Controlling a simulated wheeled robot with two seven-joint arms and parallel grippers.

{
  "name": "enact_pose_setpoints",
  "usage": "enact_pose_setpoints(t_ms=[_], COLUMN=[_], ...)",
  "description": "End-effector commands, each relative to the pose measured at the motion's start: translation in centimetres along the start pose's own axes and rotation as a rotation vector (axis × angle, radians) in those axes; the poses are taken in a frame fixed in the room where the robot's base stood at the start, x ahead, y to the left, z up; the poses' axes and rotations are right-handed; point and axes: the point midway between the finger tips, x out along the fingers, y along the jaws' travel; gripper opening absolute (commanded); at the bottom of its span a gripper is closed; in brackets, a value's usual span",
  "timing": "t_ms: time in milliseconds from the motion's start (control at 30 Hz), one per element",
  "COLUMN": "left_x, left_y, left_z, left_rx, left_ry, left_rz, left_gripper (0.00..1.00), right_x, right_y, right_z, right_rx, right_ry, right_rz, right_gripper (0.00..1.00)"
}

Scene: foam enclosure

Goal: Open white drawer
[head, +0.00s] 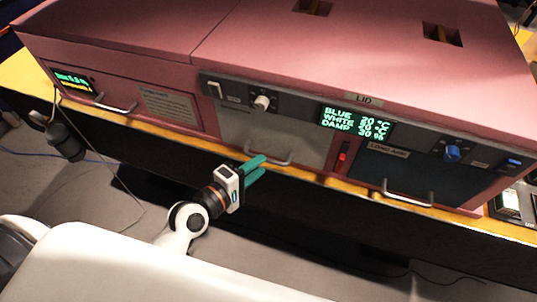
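The white drawer (285,131) is a pale front panel in the middle of the pink cabinet, and it looks shut. Its metal bar handle (268,158) runs along the lower edge of the panel. My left gripper (260,167), with green fingers, is at the left part of this handle. Its two fingertips look parted, with a gap between them. Whether they touch the handle or surround it cannot be told from this view. My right gripper is not in view.
A blue drawer (430,178) with a handle is at right, and a pink drawer (165,101) at left. A yellow edge (345,188) runs below the fronts. A dark bottle (66,141) hangs at left.

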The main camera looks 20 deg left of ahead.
Motion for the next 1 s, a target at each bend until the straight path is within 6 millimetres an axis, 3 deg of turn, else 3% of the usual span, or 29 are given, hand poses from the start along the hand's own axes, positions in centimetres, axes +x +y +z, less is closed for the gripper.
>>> enact_pose_setpoints(t_ms=[100, 300, 667, 867, 1000], left_x=[2.2, 4.2, 4.6, 4.6, 4.6], left_y=[-0.3, -0.1, 0.1, 0.1, 0.1], left_z=[-0.1, 0.0, -0.1, 0.0, 0.0], left_rx=[-0.001, 0.0, 0.001, 0.001, 0.001], left_ry=[0.001, 0.0, 0.001, 0.001, 0.001], left_rz=[-0.002, 0.001, 0.001, 0.002, 0.002], left_gripper=[0.33, 0.33, 0.33, 0.0, 0.0], right_x=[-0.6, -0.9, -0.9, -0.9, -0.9], right_y=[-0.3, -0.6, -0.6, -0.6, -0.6], right_z=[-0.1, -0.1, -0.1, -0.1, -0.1], right_rx=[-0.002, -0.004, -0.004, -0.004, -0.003], right_ry=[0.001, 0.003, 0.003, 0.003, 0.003], right_rz=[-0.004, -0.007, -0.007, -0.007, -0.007], right_gripper=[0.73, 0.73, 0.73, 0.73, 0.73])
